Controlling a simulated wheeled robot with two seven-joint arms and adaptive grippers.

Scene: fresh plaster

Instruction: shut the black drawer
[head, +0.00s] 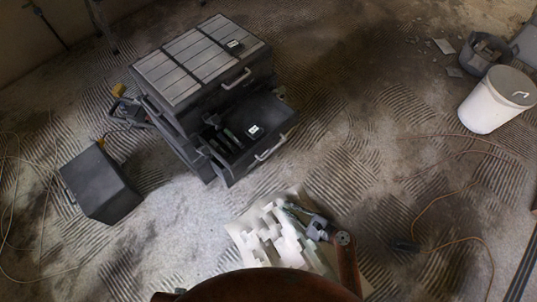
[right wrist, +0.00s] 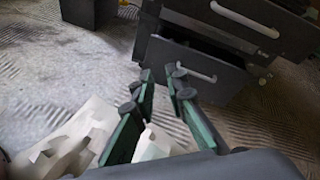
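The black drawer (head: 262,118) is pulled out of the dark cabinet (head: 205,62) in the head view, and some dark items lie inside it. Its pale bar handle (head: 270,148) is on the front face. In the right wrist view the drawer front (right wrist: 195,68) and its handle (right wrist: 190,64) are beyond the fingertips. My right gripper (head: 288,208) is in front of the drawer, apart from it, over the white pieces. In the right wrist view its green-padded fingers (right wrist: 161,78) are spread with nothing held between them. My left gripper is not in view.
White, irregular pieces (head: 262,240) lie on the floor below my right gripper. A dark box (head: 100,184) stands left of the cabinet. A white bucket (head: 490,103) stands at the right. Cables (head: 465,238) lie on the ridged floor. The floor right of the drawer is mostly clear.

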